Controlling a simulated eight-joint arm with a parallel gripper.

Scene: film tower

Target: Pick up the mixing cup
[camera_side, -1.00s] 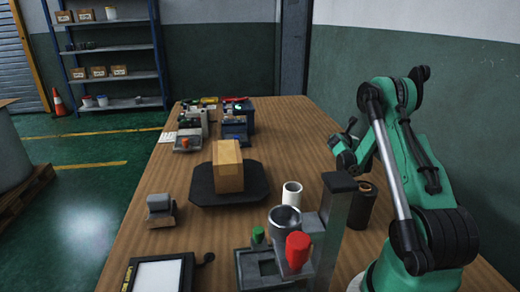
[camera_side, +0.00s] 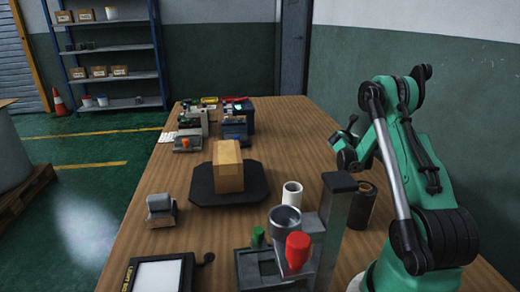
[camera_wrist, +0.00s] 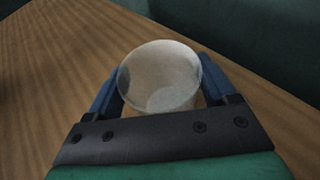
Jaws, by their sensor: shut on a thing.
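The mixing cup (camera_wrist: 150,65) is a clear, frosted round cup in the wrist view, its wide mouth facing the camera. My gripper (camera_wrist: 160,80) has its two blue fingers on opposite sides of the cup, shut on it. In the side view, the end of my arm is over the right edge of the table, beyond the dark cylinder. The cup and fingers cannot be made out there. Whether the cup's base touches the table cannot be told.
The wooden table (camera_side: 290,140) has free room in its middle. A dark cylinder (camera_side: 362,207), a white cup (camera_side: 292,193) and a grey stand (camera_side: 335,215) are at the near right. A cardboard box (camera_side: 228,165) sits on a black tray (camera_side: 250,197).

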